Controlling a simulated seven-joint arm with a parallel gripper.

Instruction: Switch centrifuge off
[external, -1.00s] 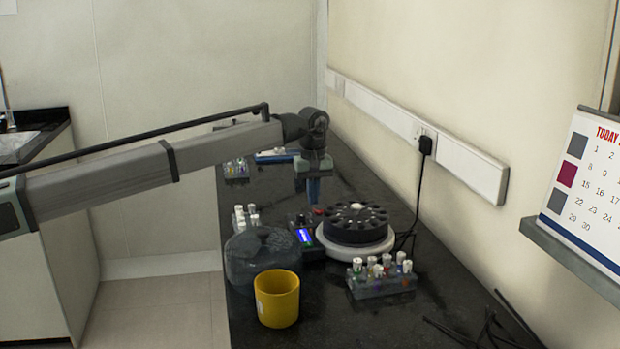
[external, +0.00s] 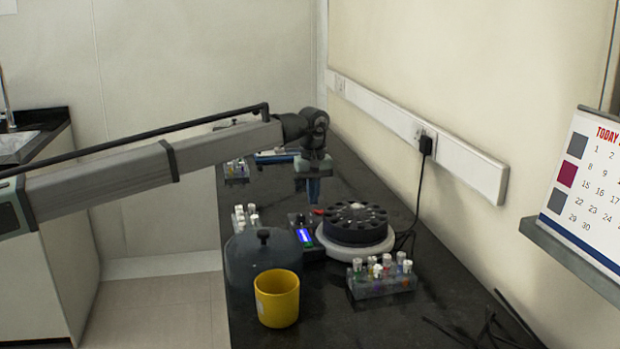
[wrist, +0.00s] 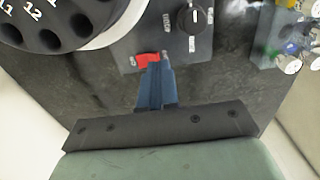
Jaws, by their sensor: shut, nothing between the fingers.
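The centrifuge (external: 357,234) stands on the dark bench, with a black rotor with numbered holes on a white base. Its control box (external: 306,250) with a lit blue display is at its left side. A red switch (wrist: 148,58) sits on the box, with small labels on both sides, and it also shows in the external view (external: 318,212). My gripper (wrist: 150,66) is shut and empty, pointing down. Its blue fingertips are at the near edge of the red switch in the wrist view and partly cover it. I cannot tell whether they touch it.
A black knob (wrist: 193,18) is beside the switch. Tube racks stand in front (external: 380,280), to the left (external: 244,218) and behind (external: 236,170). A dark lid (external: 262,258) and a yellow mug (external: 277,300) stand on the near bench. A cable runs to the wall socket (external: 426,142).

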